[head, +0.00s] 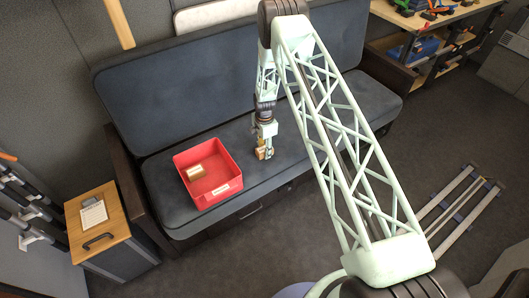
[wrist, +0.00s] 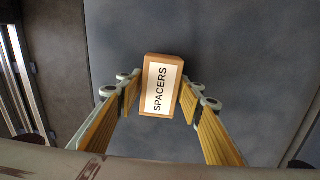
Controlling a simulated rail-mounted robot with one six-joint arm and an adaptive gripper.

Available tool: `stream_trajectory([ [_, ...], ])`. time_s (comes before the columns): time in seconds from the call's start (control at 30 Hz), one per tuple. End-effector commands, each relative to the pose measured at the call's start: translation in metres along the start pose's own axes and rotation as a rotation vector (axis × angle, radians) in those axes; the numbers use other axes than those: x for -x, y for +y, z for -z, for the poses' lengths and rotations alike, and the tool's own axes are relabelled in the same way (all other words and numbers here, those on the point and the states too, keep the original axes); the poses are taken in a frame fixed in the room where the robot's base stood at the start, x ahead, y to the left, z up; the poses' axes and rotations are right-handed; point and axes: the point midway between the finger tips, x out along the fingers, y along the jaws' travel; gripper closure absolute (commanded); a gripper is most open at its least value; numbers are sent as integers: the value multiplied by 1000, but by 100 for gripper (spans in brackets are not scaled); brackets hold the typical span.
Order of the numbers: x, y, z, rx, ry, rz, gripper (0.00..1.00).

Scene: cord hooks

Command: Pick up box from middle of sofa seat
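A small brown cardboard box (wrist: 161,86) with a white "SPACERS" label lies on the dark sofa seat (head: 225,148) in the wrist view. My gripper (wrist: 158,97) is open over it, with one yellow-padded finger on each side of the box. Narrow gaps show between the pads and the box sides, so it does not look clamped. In the head view my gripper (head: 264,153) points down at the middle of the seat. There the box is mostly hidden by the fingers and too small to make out clearly.
A red bin (head: 222,189) with another small brown box (head: 195,173) stands on the seat left of my gripper. The sofa backrest (head: 200,82) rises behind. A wood-topped cabinet (head: 98,226) is at the left. The seat right of my gripper is clear.

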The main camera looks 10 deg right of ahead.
Motion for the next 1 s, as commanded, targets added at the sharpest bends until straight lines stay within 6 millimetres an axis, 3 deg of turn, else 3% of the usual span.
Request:
stream_trajectory([
  [0.17, 0, 0, 0, 0, 0, 0, 82],
  [0.63, 5, 0, 0, 0, 0, 0, 82],
  [1.0, 34, -1, 0, 0, 0, 1, 82],
])
